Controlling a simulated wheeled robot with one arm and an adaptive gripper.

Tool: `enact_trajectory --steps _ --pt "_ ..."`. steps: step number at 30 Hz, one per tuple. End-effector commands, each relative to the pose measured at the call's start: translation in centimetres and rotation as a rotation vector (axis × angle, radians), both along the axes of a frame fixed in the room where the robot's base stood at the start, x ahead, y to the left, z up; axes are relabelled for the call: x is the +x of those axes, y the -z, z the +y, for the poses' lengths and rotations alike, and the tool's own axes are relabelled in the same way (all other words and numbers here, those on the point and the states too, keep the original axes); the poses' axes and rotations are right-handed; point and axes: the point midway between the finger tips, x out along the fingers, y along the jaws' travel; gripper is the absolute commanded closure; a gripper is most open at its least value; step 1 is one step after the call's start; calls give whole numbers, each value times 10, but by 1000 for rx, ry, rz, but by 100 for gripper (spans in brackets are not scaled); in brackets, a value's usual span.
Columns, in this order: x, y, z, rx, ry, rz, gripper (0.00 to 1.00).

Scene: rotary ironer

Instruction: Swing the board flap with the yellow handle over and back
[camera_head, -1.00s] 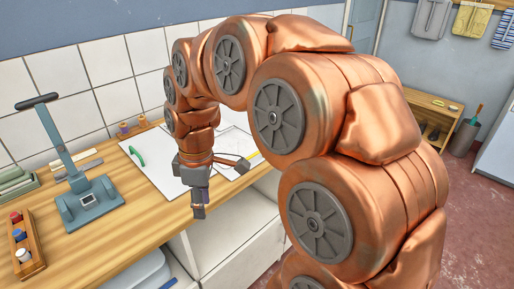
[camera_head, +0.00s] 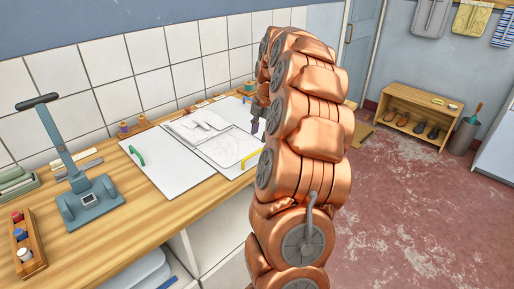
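The white folding board (camera_head: 165,170) lies flat on the wooden counter. Its green handle (camera_head: 137,156) is at the left edge. The yellow handle (camera_head: 250,160) is at the front right, beside my arm. The flap it belongs to is partly hidden behind my arm. A whitish, folded-looking garment (camera_head: 208,128) lies on the middle of the board. My gripper (camera_head: 257,117) shows as a small dark shape over the right part of the board, beyond the yellow handle and apart from it. My arm covers much of it, and its opening cannot be made out.
A blue press with an upright lever (camera_head: 70,170) stands on the counter (camera_head: 110,225) at left, near a wooden rack of bottles (camera_head: 27,245). Thread spools (camera_head: 123,129) stand by the tiled wall. A shoe shelf (camera_head: 420,120) and open red floor (camera_head: 400,220) are at right.

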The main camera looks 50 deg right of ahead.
Motion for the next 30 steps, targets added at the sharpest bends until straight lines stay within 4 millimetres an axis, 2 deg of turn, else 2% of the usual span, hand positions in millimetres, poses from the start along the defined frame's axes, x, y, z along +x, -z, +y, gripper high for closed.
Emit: enact_trajectory --steps 16,21,28,30 --pt "12 64 1 1 1 3 63" --pt "14 72 1 2 1 2 63" --pt "14 72 1 1 1 0 63" --pt "14 72 1 0 1 0 69"
